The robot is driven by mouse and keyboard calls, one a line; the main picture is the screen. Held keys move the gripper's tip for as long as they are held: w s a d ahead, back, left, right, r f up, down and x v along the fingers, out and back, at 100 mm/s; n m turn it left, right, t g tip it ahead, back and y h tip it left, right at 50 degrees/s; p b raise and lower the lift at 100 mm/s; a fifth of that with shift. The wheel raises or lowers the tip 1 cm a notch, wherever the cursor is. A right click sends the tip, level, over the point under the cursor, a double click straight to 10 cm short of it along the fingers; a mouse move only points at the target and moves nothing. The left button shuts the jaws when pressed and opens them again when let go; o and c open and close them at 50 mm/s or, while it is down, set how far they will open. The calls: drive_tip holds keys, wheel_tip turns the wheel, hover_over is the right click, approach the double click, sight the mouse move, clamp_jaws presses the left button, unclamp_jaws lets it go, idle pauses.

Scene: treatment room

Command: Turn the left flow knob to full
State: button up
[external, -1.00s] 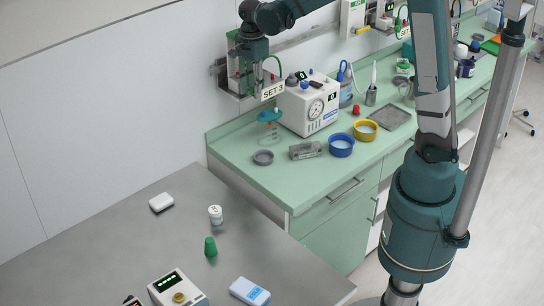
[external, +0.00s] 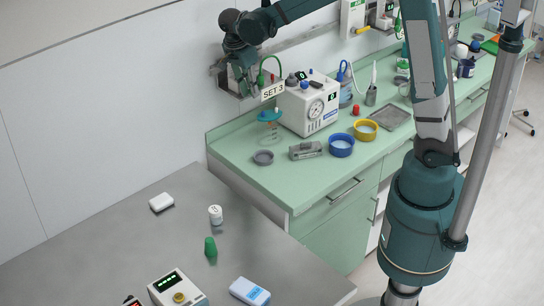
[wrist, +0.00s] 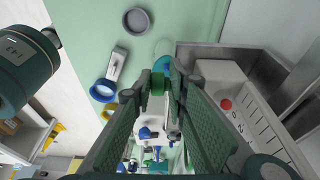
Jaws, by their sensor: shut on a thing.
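My gripper (wrist: 159,82) is shut on a green knob (wrist: 157,84) in the wrist view. The knob sits between the fingertips, with teal-blue material just beyond it. To its right is a white flow meter panel (wrist: 246,122) with a number scale and a red ball (wrist: 226,104). In the external view my gripper (external: 244,88) is at the left wall unit, beside the "SET 3" sign (external: 272,91). There my gripper and arm cover most of the unit, and the knob cannot be made out.
Below the sign is a green counter (external: 238,150) with a white gauge box (external: 309,105), a blue bowl (external: 341,146), a yellow bowl (external: 365,131) and a grey dish (external: 263,158). A green hose (external: 265,67) loops close beside my gripper. A grey table (external: 110,235) stands in front.

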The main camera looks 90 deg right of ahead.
drive_tip(key=shift+s+a+f+g+h+b, duration=0.15)
drive_tip(key=shift+a+g+h+b, duration=0.15)
drive_tip(key=shift+g+h+b, duration=0.25)
drive_tip(key=o, duration=0.7)
drive_tip(key=shift+o, duration=0.2)
drive_tip(key=shift+w+r, duration=0.2)
drive_tip(key=shift+r, duration=0.05)
drive_tip(key=v, duration=1.1)
drive_tip(key=shift+r, duration=0.25)
drive_tip(key=shift+w+a, duration=0.1)
